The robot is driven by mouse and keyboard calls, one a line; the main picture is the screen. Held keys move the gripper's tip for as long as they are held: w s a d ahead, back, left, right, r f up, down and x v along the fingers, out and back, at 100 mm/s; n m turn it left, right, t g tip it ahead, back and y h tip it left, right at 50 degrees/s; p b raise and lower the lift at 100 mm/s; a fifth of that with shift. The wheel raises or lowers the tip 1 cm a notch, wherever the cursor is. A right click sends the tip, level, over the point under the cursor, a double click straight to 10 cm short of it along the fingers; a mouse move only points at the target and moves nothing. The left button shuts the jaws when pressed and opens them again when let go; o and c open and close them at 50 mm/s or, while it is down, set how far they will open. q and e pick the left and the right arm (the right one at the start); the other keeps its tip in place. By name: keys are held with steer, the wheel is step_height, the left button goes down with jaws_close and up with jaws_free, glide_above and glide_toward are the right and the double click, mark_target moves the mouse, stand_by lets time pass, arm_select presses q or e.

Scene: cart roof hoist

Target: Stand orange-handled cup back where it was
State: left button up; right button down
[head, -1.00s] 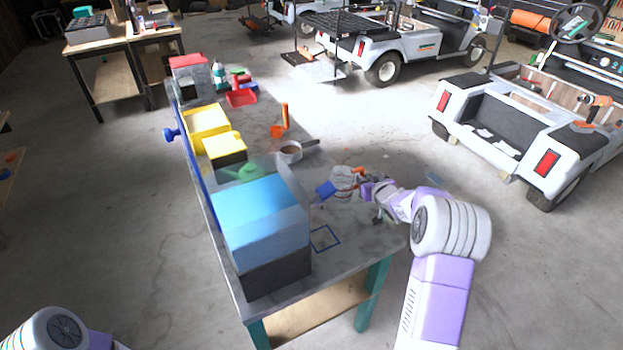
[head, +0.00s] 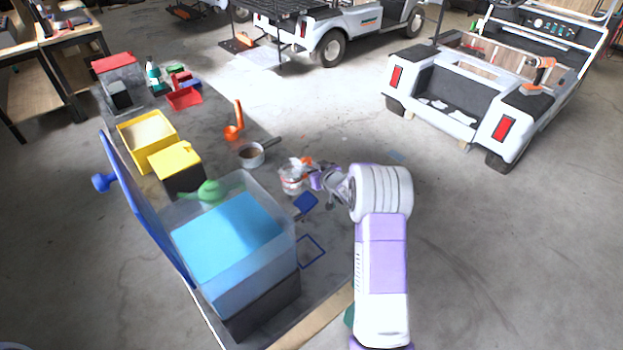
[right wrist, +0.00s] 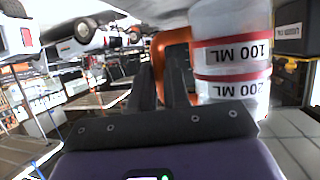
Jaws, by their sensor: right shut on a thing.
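The orange-handled cup (head: 291,180) is clear, with red bands, and is at the table's right side in the head view. My right gripper (head: 314,175) is shut on its orange handle (right wrist: 172,42), coming from the right. In the right wrist view the cup (right wrist: 231,70) is beside the fingers, with its 100 ML and 200 ML labels upside down in the picture. I cannot tell whether its base touches the table. A blue square outline (head: 312,252) lies empty on the table nearer to me. My left gripper is out of view.
A pot (head: 252,155) and an orange ladle (head: 235,131) stand beyond the cup. A blue flat piece (head: 305,203) is close on its near side. A large blue-topped box (head: 228,240), a green item (head: 208,192) and yellow bins (head: 147,135) fill the left side.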

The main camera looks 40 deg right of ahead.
steer(key=shift+f+b, duration=0.4)
steer(key=shift+f, duration=1.2)
steer(key=shift+f, duration=0.15)
steer(key=c, duration=1.1)
jaws_free()
